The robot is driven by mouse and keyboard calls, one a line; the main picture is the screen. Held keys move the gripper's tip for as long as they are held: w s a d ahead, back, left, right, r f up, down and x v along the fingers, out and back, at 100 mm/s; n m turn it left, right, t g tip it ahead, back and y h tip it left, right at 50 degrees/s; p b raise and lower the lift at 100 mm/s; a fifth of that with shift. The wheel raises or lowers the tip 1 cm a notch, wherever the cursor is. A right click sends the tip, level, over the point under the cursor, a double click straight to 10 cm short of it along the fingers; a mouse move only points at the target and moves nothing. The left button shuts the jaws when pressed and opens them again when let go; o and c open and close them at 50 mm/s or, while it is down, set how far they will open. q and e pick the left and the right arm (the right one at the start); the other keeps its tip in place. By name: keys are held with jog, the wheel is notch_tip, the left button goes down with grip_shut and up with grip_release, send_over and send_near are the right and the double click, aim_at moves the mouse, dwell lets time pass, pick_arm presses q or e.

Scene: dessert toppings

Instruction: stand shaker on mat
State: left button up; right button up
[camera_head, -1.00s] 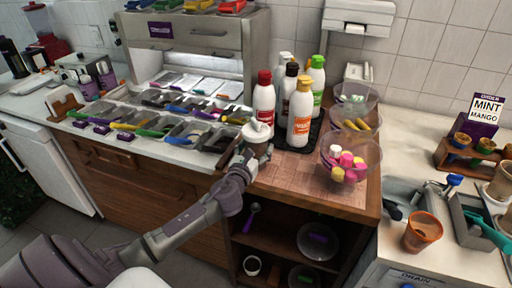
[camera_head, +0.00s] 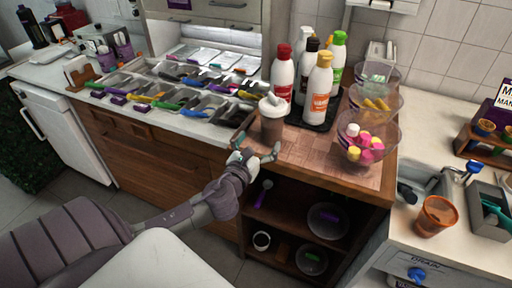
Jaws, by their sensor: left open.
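The shaker (camera_head: 271,124) is a grey-brown cup with a white lid. It stands upright on the wooden counter top, seemingly just left of the black mat (camera_head: 318,127); whether its base touches the mat's edge I cannot tell. Several squeeze bottles with red, black, orange and green caps stand on that mat. My left gripper (camera_head: 257,151) is open in front of the shaker, low at the counter's front edge, with its fingers spread to either side and nothing held. My right gripper is not in view.
Clear bowls (camera_head: 367,142) with pink, yellow and white pieces stand right of the mat. Metal topping bins (camera_head: 192,127) with coloured handles line the left. Bare wood (camera_head: 310,155) lies in front of the mat. Open shelves (camera_head: 292,222) lie below the counter.

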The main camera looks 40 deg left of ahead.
pick_arm(q)
jog(key=s+f+n+g, duration=0.3)
jog(key=s+f+n, duration=0.2)
jog(key=f, duration=0.8)
jog(key=s+f+n+g+h, duration=0.1)
jog(key=s+f+n+g, duration=0.35)
jog(key=f, duration=0.85)
jog(key=s+f+n+g, duration=0.2)
jog(key=s+f+n, duration=0.35)
jog(key=f, duration=0.85)
jog(key=s+d+f+n+g+h, duration=0.1)
jog(key=s+d+f+n, duration=0.3)
jog(key=s, duration=0.5)
jog(key=s+d+f+n+g+h, duration=0.1)
jog(key=s+d+f+n+g, duration=0.2)
jog(key=s+f+n, duration=0.3)
jog(key=s+d+f+n+g+h, duration=0.1)
jog(key=s+d+f+n+g, duration=0.2)
jog(key=s, duration=1)
notch_tip(320, 180, down, 5)
jog(key=d+n, duration=0.2)
jog(key=shift+s+r+n, duration=0.2)
jog(key=shift+n, duration=0.2)
jog(key=shift+a, duration=0.1)
jog(key=shift+c, duration=0.2)
